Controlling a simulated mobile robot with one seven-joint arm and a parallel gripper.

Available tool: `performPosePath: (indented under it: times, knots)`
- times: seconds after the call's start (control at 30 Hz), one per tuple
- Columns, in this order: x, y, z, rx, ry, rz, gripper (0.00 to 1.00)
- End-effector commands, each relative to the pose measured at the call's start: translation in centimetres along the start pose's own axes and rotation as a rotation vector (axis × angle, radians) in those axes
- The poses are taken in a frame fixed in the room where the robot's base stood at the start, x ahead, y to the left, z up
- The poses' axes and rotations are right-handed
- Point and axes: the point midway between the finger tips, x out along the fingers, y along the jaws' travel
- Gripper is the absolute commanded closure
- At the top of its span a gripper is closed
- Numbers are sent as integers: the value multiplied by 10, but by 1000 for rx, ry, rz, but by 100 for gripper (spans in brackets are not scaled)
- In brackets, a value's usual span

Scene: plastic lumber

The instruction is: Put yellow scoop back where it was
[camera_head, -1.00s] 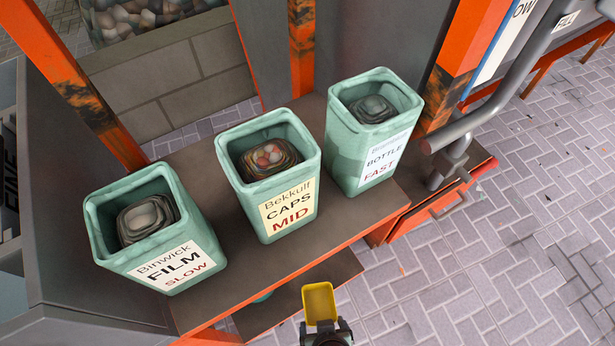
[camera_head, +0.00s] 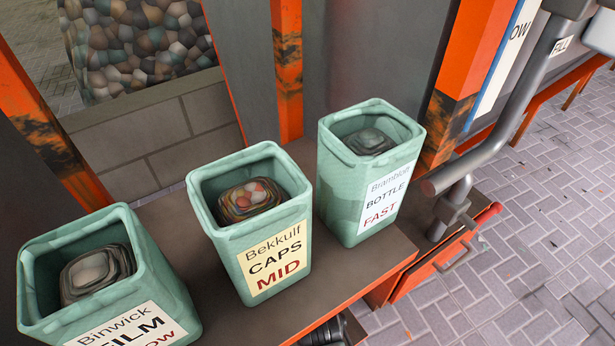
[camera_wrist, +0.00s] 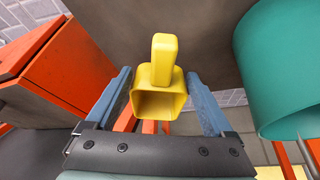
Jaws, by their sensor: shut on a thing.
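The yellow scoop (camera_wrist: 164,52) is in the middle of the wrist view, its handle pointing to the top and its hollow square end towards the camera. My gripper (camera_wrist: 158,82) has its two blue fingers on either side of the scoop and is shut on it. The scoop is out of sight there.
Three green bins stand on the brown shelf (camera_head: 345,275): FILM SLOW (camera_head: 165,300), CAPS MID (camera_head: 245,265) and BOTTLE FAST (camera_head: 345,195). A teal rounded container (camera_wrist: 285,70) is close on the right in the wrist view, with an orange box (camera_wrist: 55,75) at left.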

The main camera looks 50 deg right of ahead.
Motion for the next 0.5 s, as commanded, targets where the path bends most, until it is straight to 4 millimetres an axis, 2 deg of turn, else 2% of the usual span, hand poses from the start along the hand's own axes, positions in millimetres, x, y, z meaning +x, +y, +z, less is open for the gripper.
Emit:
performPosePath:
  times: [0.03, 0.2, 0.5]
  knots:
    - [14, 0, 8, 0, -5, 0, 77]
    - [32, 0, 16, 1, -3, 0, 77]
    - [31, 0, 16, 0, -3, 0, 77]
